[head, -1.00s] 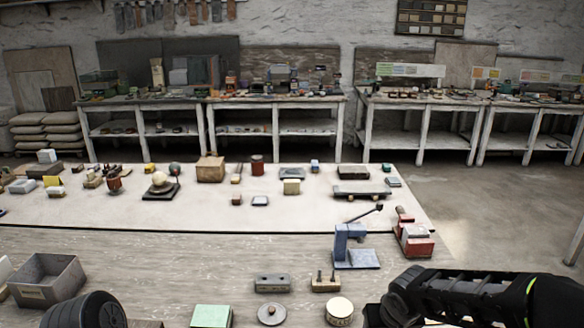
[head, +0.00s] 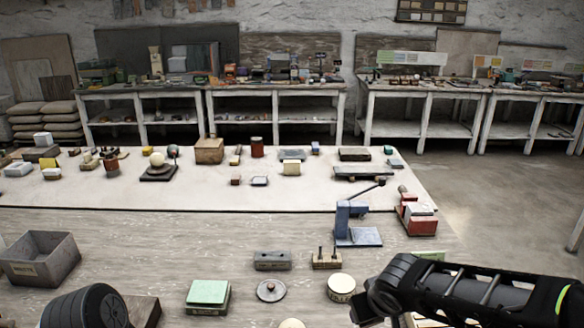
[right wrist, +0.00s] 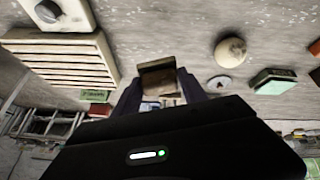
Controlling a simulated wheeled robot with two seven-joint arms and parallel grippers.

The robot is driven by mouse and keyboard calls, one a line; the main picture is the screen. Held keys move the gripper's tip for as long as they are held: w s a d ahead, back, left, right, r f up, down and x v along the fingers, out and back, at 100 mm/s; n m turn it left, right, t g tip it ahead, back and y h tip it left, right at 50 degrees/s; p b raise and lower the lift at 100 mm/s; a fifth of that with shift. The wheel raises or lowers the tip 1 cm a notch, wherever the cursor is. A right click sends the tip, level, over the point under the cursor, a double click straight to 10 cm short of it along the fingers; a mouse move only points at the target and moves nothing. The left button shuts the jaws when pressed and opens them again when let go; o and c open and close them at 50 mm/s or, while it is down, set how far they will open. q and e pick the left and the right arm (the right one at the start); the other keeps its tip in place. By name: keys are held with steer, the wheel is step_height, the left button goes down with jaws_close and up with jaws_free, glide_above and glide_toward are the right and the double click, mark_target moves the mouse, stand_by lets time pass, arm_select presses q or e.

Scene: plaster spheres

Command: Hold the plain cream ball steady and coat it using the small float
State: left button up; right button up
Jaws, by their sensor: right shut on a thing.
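A cream ball (head: 291,323) just shows its top at the bottom edge of the head view. In the right wrist view the ball (right wrist: 230,51) stands on the grey bench, with a brownish mark on it. My right gripper (right wrist: 158,88) is shut on a small flat piece with a tan face, which looks like the small float (right wrist: 157,77). It is apart from the ball. In the head view my right arm comes in from the right and its fingertips are hard to make out. My left arm shows at bottom left; its gripper is outside the picture.
A metal disc (head: 270,290), a green-topped block (head: 208,293), a round tin (head: 341,287) and a grey box (head: 40,258) stand on the bench. A blue press (head: 352,225) stands farther back. A slatted crate (right wrist: 62,62) is near my right gripper. Another ball on a black stand (head: 157,174) is farther off.

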steer(key=s+a+f+n+t+y+b, duration=0.2)
steer(key=s+a+f+n+y+b, duration=0.1)
steer(key=a+n+b, duration=0.55)
steer(key=s+a+f+n+t+y+b, duration=0.2)
steer(key=s+a+f+n+b, duration=0.15)
steer(key=a+n+b, duration=0.55)
steer(key=w+b, duration=0.1)
steer(key=w+f+b, duration=0.1)
steer(key=w+d+f+b, duration=0.1)
steer(key=w, duration=0.1)
steer(key=shift+f, duration=0.25)
steer(key=shift+w+f+b, duration=0.1)
steer(key=shift+w+b, duration=0.2)
steer(key=shift+w, duration=0.1)
